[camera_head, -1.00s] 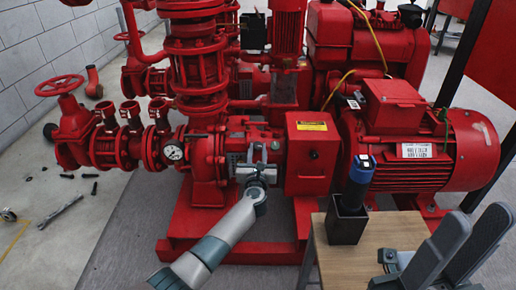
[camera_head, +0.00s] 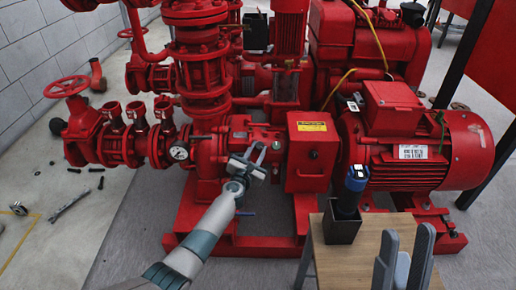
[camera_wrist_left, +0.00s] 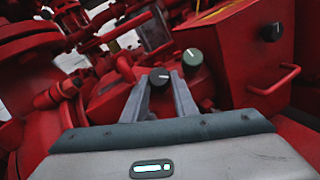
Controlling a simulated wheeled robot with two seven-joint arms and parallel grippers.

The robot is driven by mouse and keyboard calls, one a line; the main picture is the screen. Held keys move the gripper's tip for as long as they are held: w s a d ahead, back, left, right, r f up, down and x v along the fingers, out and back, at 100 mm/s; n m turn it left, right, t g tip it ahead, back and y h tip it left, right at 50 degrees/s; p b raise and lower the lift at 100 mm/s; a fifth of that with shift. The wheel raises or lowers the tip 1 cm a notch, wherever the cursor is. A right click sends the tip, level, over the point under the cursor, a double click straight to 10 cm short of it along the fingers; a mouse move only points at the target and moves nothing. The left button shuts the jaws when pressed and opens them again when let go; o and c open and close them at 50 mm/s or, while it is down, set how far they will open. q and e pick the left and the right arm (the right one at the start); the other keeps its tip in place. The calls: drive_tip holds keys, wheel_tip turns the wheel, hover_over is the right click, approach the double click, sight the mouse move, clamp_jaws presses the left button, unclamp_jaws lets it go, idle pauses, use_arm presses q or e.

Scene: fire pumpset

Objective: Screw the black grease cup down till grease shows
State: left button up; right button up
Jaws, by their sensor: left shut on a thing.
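The black grease cup (camera_wrist_left: 159,77) is a small dark round cap with a white mark, on the red pump's bearing housing. My left gripper (camera_wrist_left: 160,84) is shut on it, one grey finger on each side. In the head view my left gripper (camera_head: 256,157) reaches the pump from the front, and the cup is too small to make out there. A grey-green cup (camera_wrist_left: 192,57) with a white mark stands just behind and right of the black one, apart from the fingers. My right gripper (camera_head: 404,252) is open and empty at the lower right, by the wooden table.
A red box with a yellow label (camera_head: 309,150) stands close right of my left gripper. The wooden table (camera_head: 362,245) carries a black holder (camera_head: 341,224) with a blue-topped tool (camera_head: 356,178). A pressure gauge (camera_head: 180,153) sits left. Small parts and a wrench (camera_head: 70,205) lie on the floor.

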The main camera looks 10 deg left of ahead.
use_arm(q)
drive_tip(key=shift+f, duration=0.1)
drive_tip(key=o, duration=0.8)
drive_tip(key=shift+c, duration=0.2)
